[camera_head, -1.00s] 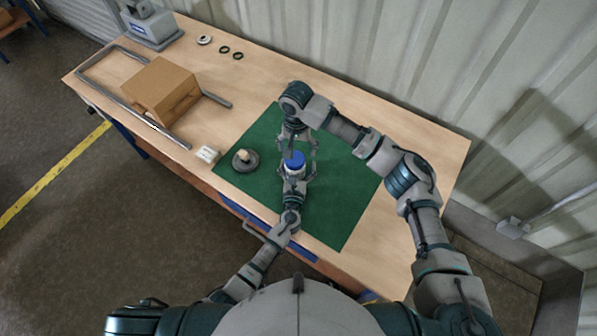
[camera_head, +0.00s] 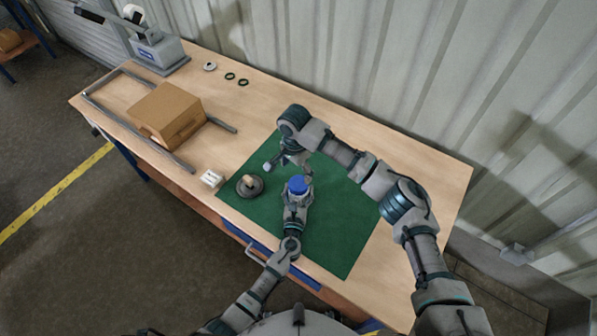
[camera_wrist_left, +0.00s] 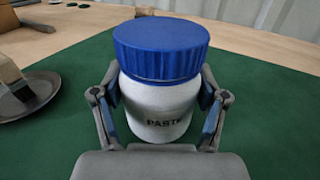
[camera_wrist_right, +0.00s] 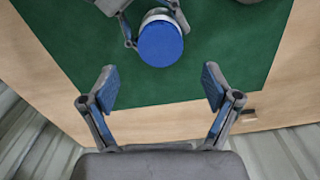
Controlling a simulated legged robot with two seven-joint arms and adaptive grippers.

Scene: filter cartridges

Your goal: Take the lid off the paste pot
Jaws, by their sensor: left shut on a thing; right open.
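The paste pot is a white jar (camera_wrist_left: 160,108) marked "PASTE", with a ribbed blue lid (camera_wrist_left: 160,48) on top. It is upright on the green mat; the lid shows in the head view (camera_head: 298,185) and the right wrist view (camera_wrist_right: 160,44). My left gripper (camera_wrist_left: 160,82) is shut on the white body from both sides, below the lid. My right gripper (camera_wrist_right: 160,82) is open and empty, apart from the lid, which lies beyond its fingertips in its wrist view. In the head view my right gripper (camera_head: 287,164) is on the wall side of the pot.
A dark round dish (camera_head: 249,187) with a brush-like tool on it stands left of the pot. A small white box (camera_head: 212,178), a cardboard box (camera_head: 166,113), a metal rail frame and several rings lie further left. The green mat (camera_head: 338,235) is clear at the right.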

